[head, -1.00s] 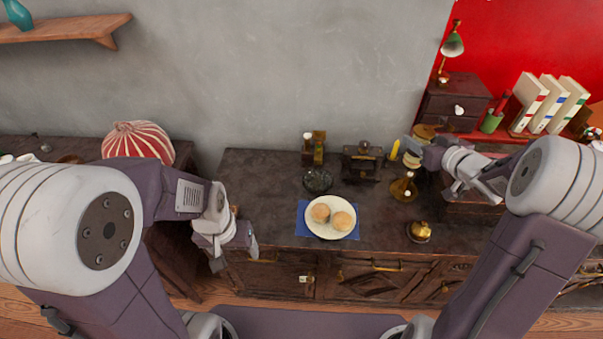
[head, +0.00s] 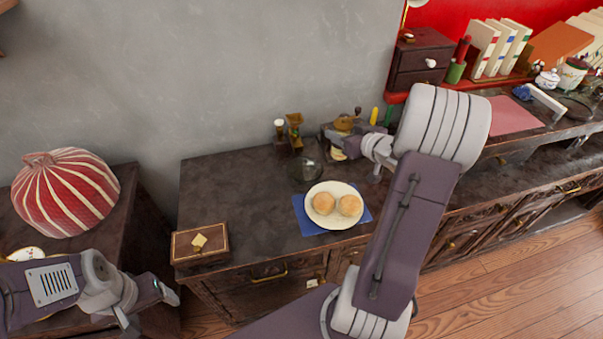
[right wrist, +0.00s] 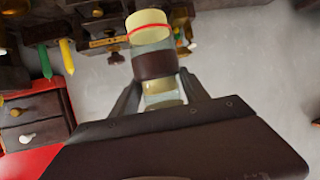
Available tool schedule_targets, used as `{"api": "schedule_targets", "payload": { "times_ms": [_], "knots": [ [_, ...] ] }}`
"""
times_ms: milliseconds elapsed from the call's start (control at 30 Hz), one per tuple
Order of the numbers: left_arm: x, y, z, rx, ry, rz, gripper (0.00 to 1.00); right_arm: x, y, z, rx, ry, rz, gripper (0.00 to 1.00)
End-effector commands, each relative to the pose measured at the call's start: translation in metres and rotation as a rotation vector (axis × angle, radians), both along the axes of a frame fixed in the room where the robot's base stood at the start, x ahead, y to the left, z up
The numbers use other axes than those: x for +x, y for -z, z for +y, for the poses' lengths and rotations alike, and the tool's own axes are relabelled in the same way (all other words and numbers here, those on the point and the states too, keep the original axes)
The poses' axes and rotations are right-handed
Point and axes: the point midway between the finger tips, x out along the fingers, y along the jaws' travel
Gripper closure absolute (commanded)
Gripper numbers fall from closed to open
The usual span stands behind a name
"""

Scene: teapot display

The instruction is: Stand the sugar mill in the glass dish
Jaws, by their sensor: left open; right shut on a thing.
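The sugar mill (right wrist: 152,62) shows in the right wrist view as a clear glass cylinder with a dark brown band, a pale end and a red ring. My right gripper (right wrist: 158,98) is shut on it. In the head view the right gripper (head: 342,139) is over the back of the counter, with the sugar mill (head: 338,155) partly hidden by its fingers. The dark glass dish (head: 305,171) stands on the counter, left of and nearer than the right gripper, and looks empty. My left gripper (head: 150,305) is open and empty at the lower left, away from the counter top.
A white plate (head: 333,222) with two buns lies on a blue mat (head: 304,217), close to the dish. Two small mills (head: 281,135) stand behind the dish. A wooden box (head: 200,243) is at the left front. The counter between box and dish is clear.

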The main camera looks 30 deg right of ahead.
Motion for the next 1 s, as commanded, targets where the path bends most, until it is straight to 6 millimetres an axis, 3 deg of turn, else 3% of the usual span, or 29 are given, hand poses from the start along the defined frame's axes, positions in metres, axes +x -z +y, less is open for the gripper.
{"api": "schedule_targets", "payload": {
  "times_ms": [200,433,667,900,1000],
  "knots": [
    [0.0,0.032,0.0,0.0,0.0,0.0,0.27,0.036,0.04,0.045,0.002,-0.012,0.001,1.0],
    [0.0,0.049,0.0,0.0,0.0,0.0,0.27,0.068,0.065,0.082,0.001,-0.008,0.0,1.0],
    [0.0,0.05,0.0,0.0,0.0,0.0,0.27,0.074,0.068,0.087,0.001,-0.003,0.0,1.0],
    [0.0,0.069,0.0,0.0,0.0,0.0,0.27,0.074,0.107,0.088,0.002,-0.002,0.002,1.0],
    [0.0,0.068,0.0,0.0,0.0,0.0,0.27,0.074,0.109,0.088,0.0,-0.003,0.0,1.0]
  ]
}}
